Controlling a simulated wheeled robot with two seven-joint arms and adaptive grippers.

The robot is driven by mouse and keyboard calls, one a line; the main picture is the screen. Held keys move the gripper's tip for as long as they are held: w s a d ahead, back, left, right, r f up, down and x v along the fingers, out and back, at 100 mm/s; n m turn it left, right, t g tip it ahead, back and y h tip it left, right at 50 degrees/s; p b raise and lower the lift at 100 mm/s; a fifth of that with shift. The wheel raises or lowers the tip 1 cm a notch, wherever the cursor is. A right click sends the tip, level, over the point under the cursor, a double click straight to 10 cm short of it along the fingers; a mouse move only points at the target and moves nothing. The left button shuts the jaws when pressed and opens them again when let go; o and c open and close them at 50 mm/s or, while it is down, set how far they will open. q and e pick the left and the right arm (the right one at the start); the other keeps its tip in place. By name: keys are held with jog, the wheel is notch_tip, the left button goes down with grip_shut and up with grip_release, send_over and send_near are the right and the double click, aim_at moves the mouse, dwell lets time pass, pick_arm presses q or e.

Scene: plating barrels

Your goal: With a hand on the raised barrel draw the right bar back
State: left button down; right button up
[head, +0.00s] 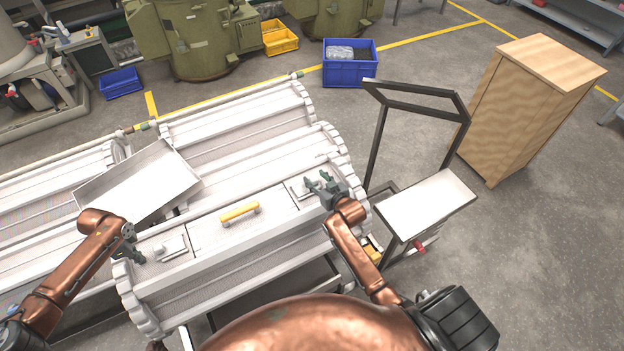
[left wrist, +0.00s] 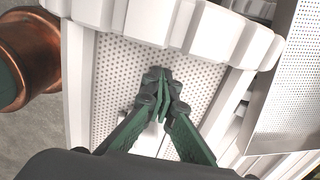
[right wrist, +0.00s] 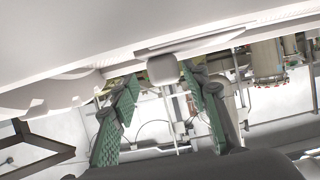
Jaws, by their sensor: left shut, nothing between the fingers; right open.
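The raised white barrel (head: 275,245) lies across the front with scalloped end rings and a lid panel with a yellow handle (head: 240,212). The right bar (head: 300,188) is a small pale plate at the lid's right end, partly hidden by my right gripper (head: 325,184). In the right wrist view a pale knob (right wrist: 162,68) shows between the two open fingers (right wrist: 160,100); I cannot tell if they touch it. The left bar (head: 173,246) lies at the lid's left end. My left gripper (head: 132,252) is shut and empty, its tips at the perforated barrel surface (left wrist: 125,75) near the left ring; contact is unclear.
A tilted open metal tray (head: 138,185) lies behind the barrel at left. More barrels (head: 235,115) stand beyond. A dark-framed cart (head: 425,205) is close at right, with a wooden cabinet (head: 530,105) behind it. Blue bin (head: 350,70) stands on open floor.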

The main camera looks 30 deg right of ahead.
pick_arm(q)
jog(key=shift+s+d+f, duration=0.2)
jog(key=shift+s+f, duration=0.25)
jog(key=shift+f, duration=0.2)
pick_arm(e)
jog(key=shift+a, duration=0.1)
jog(key=v, duration=1.2)
jog(key=shift+s, duration=0.1)
jog(key=shift+r, duration=0.1)
pick_arm(q)
jog(key=shift+w+r+p, duration=0.2)
jog(key=shift+r+p, duration=0.75)
jog(key=shift+r, duration=0.1)
jog(key=shift+w+a+r+p, duration=0.1)
jog(key=shift+r+p, duration=1)
jog(key=shift+r, duration=0.3)
jog(key=shift+w+a+r+p, duration=0.1)
jog(key=shift+r+p, duration=0.95)
jog(key=shift+r, duration=0.35)
pick_arm(e)
notch_tip(320, 180, up, 7)
jog(key=shift+w, duration=0.2)
pick_arm(q)
jog(key=shift+f, duration=0.1)
